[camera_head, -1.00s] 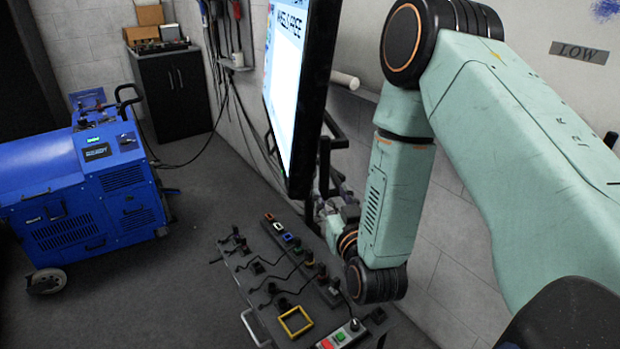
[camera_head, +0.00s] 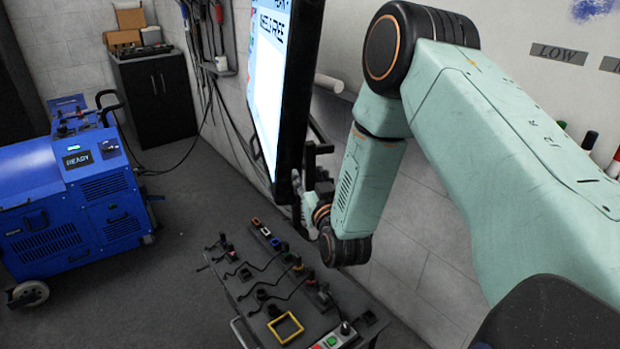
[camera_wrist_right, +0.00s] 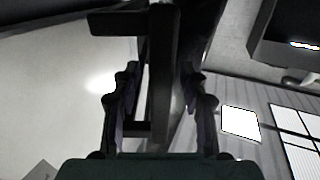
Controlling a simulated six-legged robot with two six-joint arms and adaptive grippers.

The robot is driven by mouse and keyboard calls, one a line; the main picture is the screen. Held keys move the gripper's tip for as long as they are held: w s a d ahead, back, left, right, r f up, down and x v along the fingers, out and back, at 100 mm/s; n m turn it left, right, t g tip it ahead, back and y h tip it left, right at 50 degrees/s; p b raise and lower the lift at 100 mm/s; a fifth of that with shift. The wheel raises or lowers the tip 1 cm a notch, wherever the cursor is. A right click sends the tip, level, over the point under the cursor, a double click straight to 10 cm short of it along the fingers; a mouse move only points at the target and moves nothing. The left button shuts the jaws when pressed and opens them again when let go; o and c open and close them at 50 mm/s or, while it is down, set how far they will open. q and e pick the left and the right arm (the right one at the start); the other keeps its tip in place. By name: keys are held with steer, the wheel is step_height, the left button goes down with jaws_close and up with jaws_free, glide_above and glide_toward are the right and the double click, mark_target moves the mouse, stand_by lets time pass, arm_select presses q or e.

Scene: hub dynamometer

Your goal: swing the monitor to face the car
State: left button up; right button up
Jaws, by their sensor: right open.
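The monitor (camera_head: 268,95) hangs at the upper middle of the head view, seen nearly edge-on. Its lit white screen faces left, with part of "WHEELS FREE" readable. Behind its dark casing is a dark bracket (camera_head: 318,140). My right gripper (camera_head: 299,188) is at the monitor's lower rear edge, partly hidden. In the right wrist view my right gripper (camera_wrist_right: 160,78) is open, with a dark upright bar (camera_wrist_right: 164,60) between its fingers. I cannot tell whether the fingers touch it. My left gripper and the car are not in view.
A dark control trolley (camera_head: 305,305) with levers and buttons stands below the monitor. A blue wheeled machine (camera_head: 70,195) reading "READY" is at the left. A black cabinet (camera_head: 155,95) stands against the back wall. The grey floor (camera_head: 165,270) between them is clear.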

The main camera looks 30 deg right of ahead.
steer(key=shift+s+a+r, duration=0.2)
steer(key=shift+s+r, duration=0.1)
steer(key=shift+s, duration=0.05)
steer(key=c, duration=0.4)
steer(key=shift+w+f, duration=0.15)
jaws_close()
